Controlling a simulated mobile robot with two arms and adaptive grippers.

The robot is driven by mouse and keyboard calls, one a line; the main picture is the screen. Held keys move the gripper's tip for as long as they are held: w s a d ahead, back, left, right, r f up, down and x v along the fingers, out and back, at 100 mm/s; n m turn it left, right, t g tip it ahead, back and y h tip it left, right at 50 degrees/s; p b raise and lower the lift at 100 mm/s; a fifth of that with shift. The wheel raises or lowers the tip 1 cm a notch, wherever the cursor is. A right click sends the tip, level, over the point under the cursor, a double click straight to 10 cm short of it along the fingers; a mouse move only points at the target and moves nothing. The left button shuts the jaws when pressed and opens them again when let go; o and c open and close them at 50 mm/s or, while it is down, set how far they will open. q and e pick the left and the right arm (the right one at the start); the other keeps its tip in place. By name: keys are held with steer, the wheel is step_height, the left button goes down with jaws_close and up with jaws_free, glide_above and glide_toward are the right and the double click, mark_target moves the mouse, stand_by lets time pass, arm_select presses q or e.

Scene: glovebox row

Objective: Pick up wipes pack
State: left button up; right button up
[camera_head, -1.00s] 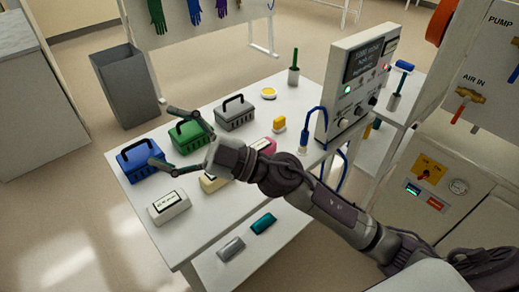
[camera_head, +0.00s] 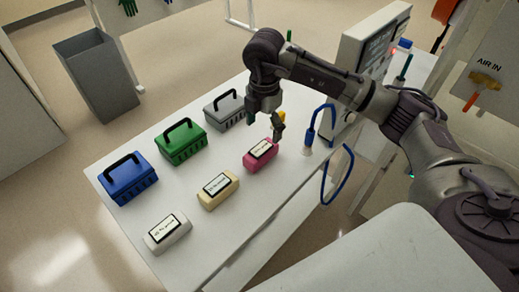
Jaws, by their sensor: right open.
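Three labelled soft-looking packs lie in a row on the white table: a white pack (camera_head: 167,234) at the front, a cream pack (camera_head: 218,189) in the middle and a pink pack (camera_head: 260,154) farthest back. Their label text is too small to read, so I cannot tell which is the wipes pack. My right gripper (camera_head: 264,128) points down with its fingers apart, empty, just behind and above the pink pack. It does not appear to touch the pack. My left gripper is not in view.
Blue (camera_head: 128,178), green (camera_head: 181,142) and grey (camera_head: 225,109) handled baskets stand along the table's left side. A yellow block (camera_head: 282,117) is partly hidden behind my right finger.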

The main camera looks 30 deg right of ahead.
mark_target(261, 148)
step_height(261, 148, down, 3)
steer(key=shift+w+f, duration=0.1)
steer(key=shift+f, duration=0.1)
step_height(261, 148, down, 3)
steer(key=shift+a+p, duration=0.1)
steer(key=shift+p, duration=0.65)
steer(key=f, duration=0.3)
steer(key=shift+w+f+p, duration=0.25)
steer(key=shift+p, duration=0.15)
steer(key=shift+f, duration=0.2)
steer(key=c, duration=1.3)
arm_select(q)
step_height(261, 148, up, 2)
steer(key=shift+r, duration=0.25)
arm_select(e)
steer(key=shift+c, duration=0.2)
steer(key=shift+r, duration=0.15)
